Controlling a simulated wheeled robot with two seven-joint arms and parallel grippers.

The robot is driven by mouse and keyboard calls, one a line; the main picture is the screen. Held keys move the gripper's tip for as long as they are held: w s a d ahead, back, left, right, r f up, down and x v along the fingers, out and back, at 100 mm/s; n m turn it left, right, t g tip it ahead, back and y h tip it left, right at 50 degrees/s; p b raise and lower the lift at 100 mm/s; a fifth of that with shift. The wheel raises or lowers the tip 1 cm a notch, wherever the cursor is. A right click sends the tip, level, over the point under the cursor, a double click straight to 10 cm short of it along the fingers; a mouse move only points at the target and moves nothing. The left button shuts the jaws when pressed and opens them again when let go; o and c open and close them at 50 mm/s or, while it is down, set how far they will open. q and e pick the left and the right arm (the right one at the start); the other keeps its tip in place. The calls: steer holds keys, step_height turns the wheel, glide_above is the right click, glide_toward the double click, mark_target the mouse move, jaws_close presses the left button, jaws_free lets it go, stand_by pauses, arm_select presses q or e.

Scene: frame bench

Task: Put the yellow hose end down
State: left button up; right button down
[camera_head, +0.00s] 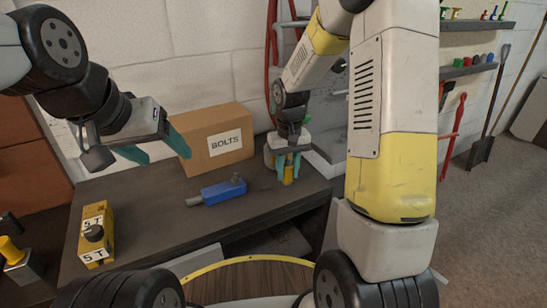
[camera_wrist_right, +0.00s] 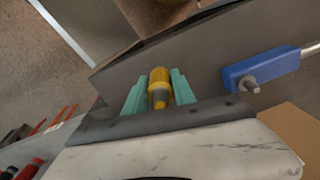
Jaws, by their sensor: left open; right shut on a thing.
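The yellow hose end (camera_head: 288,174) is held upright between the teal fingers of my right gripper (camera_head: 289,163), over the right part of the dark bench. My left gripper (camera_head: 158,146) is open and empty, above the bench at the left, in front of the cardboard box.
A box marked BOLTS (camera_head: 216,140) stands at the back of the bench (camera_head: 150,210). A blue tool (camera_head: 222,190) lies left of the right gripper and also shows in the right wrist view (camera_wrist_right: 262,68). A yellow 5 T block (camera_head: 95,234) stands at the left.

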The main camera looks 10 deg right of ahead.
steer(key=w, duration=0.6)
steer(key=shift+d+f, duration=0.3)
steer(key=shift+w+f, duration=0.2)
steer(key=shift+f, duration=1.55)
steer(key=shift+f, duration=0.2)
steer(key=c, duration=1)
jaws_free()
steer(key=shift+c, duration=0.2)
steer(key=shift+r, duration=0.1)
